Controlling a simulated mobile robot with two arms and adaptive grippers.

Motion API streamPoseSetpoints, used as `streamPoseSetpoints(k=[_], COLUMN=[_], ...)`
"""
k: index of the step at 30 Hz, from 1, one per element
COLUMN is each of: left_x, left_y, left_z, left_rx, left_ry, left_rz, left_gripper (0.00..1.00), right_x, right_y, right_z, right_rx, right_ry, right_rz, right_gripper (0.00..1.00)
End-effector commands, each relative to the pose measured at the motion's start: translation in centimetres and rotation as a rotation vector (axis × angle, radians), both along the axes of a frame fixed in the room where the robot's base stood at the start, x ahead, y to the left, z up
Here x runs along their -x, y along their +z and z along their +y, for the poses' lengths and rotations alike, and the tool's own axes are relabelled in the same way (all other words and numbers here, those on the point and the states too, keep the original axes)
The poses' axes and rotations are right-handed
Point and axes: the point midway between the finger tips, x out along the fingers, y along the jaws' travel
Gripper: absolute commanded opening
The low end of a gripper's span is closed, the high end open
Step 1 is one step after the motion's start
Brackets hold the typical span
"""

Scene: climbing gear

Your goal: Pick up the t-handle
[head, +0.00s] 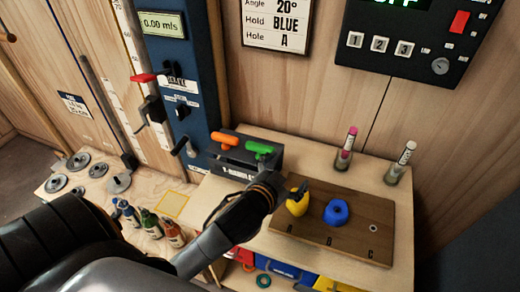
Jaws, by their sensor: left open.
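Two T-handles stand in a dark rack (240,165) on the wooden table: an orange one (224,138) on the left and a green one (259,147) on the right. My left arm reaches in from the lower left, and its left gripper (302,188) is to the right of the rack and nearer to me. The gripper is open. Its tips show in front of the yellow climbing hold (297,206); I cannot tell whether they touch it. The arm hides part of the rack's front. My right gripper is not in view.
A blue hold (336,211) sits on the brown board (355,246). Two small tubes (346,149) (400,163) stand behind the board. Bottles (150,223) and metal discs (119,181) are on the left. A blue instrument column (185,80) rises behind the rack.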

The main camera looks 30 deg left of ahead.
Motion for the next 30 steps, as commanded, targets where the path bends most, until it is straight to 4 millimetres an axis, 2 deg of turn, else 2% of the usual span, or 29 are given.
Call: streamPoseSetpoints(k=[1,3,6,9,12,14,17,19,21,23,26,28,30], left_x=[-2.4,-4.9,-6.6,-6.4,-5.0,-4.0,-2.5,-1.9,-1.9,-2.3,-3.5,-4.5,-5.2], left_y=[3.3,8.2,14.8,19.7,22.1,22.4,20.8,18.6,16.0,13.7,10.4,9.1,8.7], left_z=[-0.7,-2.4,-6.0,-10.3,-14.7,-16.9,-19.4,-19.9,-19.2,-17.5,-12.5,-7.9,-3.1], left_rx=[-0.04,-0.1,-0.2,-0.319,-0.458,-0.552,-0.725,-0.857,-0.993,-1.107,-1.283,-1.379,-1.443], left_ry=[-0.044,-0.127,-0.286,-0.488,-0.727,-0.885,-1.167,-1.37,-1.568,-1.728,-1.962,-2.083,-2.159], left_rz=[-0.141,-0.349,-0.63,-0.87,-1.055,-1.133,-1.195,-1.18,-1.113,-1.009,-0.747,-0.511,-0.262], left_gripper=[0.89,0.89,0.89,0.89,0.89,0.89,0.89,0.89,0.89,0.89,0.89,0.89,0.89], right_x=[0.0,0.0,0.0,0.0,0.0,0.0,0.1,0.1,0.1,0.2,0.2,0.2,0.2], right_y=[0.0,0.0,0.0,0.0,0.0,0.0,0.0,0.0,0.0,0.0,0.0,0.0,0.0], right_z=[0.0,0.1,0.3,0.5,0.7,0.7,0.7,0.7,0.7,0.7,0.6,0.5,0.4], right_rx=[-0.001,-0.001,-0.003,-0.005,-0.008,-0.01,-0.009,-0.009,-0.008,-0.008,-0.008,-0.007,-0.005], right_ry=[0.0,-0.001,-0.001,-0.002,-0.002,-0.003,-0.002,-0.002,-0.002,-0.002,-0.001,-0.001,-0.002], right_rz=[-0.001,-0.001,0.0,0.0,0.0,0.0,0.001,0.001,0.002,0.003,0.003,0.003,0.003], right_gripper=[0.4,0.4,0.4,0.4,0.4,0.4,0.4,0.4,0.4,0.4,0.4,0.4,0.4])
